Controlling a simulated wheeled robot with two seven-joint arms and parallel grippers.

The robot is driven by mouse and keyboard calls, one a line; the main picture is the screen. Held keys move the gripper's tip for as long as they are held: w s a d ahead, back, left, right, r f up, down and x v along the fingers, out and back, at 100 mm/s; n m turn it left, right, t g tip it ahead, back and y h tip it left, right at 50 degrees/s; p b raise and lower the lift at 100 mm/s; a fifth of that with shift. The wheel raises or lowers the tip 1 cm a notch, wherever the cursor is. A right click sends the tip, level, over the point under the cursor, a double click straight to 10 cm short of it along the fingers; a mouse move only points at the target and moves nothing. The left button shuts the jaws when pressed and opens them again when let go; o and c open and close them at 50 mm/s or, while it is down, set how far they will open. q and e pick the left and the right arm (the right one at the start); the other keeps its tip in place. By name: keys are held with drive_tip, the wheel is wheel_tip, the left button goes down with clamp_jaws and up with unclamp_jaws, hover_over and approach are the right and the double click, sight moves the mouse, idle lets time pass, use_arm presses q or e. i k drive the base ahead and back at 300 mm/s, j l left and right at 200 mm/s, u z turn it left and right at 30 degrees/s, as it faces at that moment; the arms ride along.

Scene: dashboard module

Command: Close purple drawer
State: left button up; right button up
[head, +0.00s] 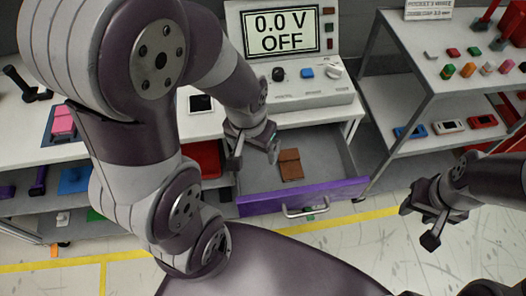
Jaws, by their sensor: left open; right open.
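The purple drawer (345,191) stands pulled out below the dashboard table in the middle of the head view. Its purple front carries a silver handle (305,210). A brown object (290,165) lies on the drawer's grey floor. My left gripper (254,158) is open and above the left part of the drawer, with its fingers pointing down; I cannot tell whether it touches anything. My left arm hides the left side of the table. My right gripper (418,226) is open and empty, to the right of the drawer front and apart from it.
A display box (283,40) reading "0.0 V OFF" stands on the table above the drawer. A grey shelf (440,80) with small coloured parts is at the right. A red bin (203,158) sits left of the drawer. The floor in front, with yellow tape (355,218), is clear.

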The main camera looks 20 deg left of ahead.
sight(330, 171)
drive_tip(key=k+l+u, duration=0.2)
drive_tip(key=l, duration=0.2)
drive_tip(key=k+l+u, duration=0.2)
drive_tip(key=l, duration=0.2)
drive_tip(key=k+l+u, duration=0.2)
drive_tip(key=k+l, duration=0.05)
drive_tip(key=l, duration=0.05)
